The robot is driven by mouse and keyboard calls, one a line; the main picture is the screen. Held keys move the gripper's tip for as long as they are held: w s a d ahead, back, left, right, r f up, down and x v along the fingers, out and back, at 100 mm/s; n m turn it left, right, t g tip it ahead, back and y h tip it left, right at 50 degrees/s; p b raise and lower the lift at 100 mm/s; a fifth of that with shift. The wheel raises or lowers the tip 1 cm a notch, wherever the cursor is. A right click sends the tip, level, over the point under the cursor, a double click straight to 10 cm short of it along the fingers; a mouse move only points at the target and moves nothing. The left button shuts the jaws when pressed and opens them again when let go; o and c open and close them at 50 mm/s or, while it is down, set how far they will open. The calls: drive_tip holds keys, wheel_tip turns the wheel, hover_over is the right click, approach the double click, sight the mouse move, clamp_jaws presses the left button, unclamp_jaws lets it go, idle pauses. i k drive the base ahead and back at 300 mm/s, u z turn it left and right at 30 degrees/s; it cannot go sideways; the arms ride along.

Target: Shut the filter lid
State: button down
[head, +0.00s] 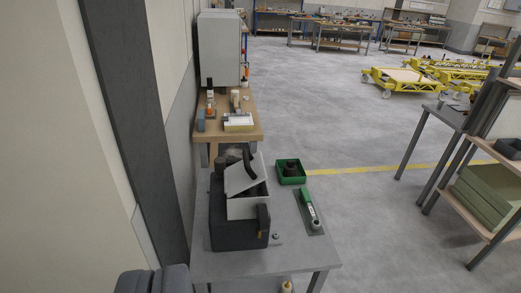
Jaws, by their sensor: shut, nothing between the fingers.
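The filter unit stands on the near grey table. It has a dark grey body (238,234) and a light grey box (243,208) on top. Its light grey lid (241,178) is tilted up and open, with a dark gap between lid and box. A black curved piece (249,158) rises behind the lid; I cannot tell what it joins. I cannot make out my gripper in this view.
The grey table (293,255) also holds a green bin (291,180) with a dark part and a green-handled tool (308,207). A wall and dark column (125,120) close off the left. A wooden bench (252,132) stands behind. Open floor lies right.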

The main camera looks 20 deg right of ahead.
sight(241, 168)
drive_tip(key=z, duration=0.35)
drive_tip(key=i, duration=1)
drive_tip(key=u, duration=0.2)
